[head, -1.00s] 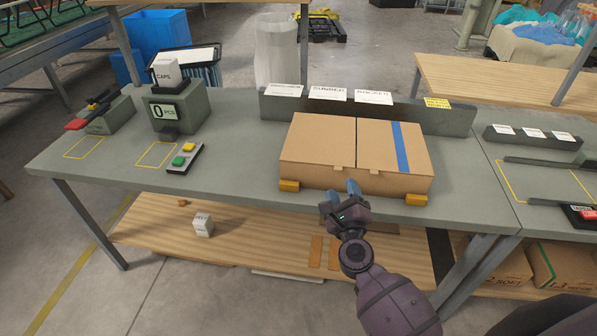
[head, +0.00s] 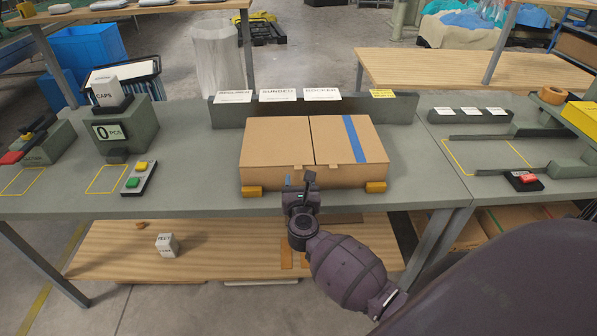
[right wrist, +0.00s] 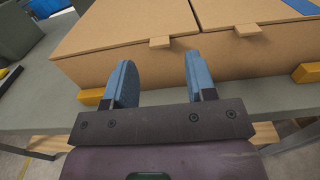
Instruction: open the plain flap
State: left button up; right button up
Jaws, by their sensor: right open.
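A brown cardboard box stands on the grey bench with two lid flaps, both closed. The plain flap (head: 276,140) is the left one and has a small front tab (head: 298,167). The right flap (head: 336,138) carries a blue stripe and has its own tab. My right gripper (head: 299,180) is open and empty, in front of the box's front face. In the right wrist view its two blue fingers (right wrist: 160,80) stand apart, with the plain flap's tab (right wrist: 160,42) beyond and between them, not touching as far as I can see. My left gripper is not in view.
Yellow blocks (head: 252,191) (head: 376,187) sit at the box's front corners. A grey ledge with label cards (head: 321,94) runs behind it. A counter reading 0 (head: 108,132) and a button box (head: 139,179) stand left. The bench between is clear.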

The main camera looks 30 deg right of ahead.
aim_at(298, 170)
jog(key=shift+x, duration=2.15)
grip_shut()
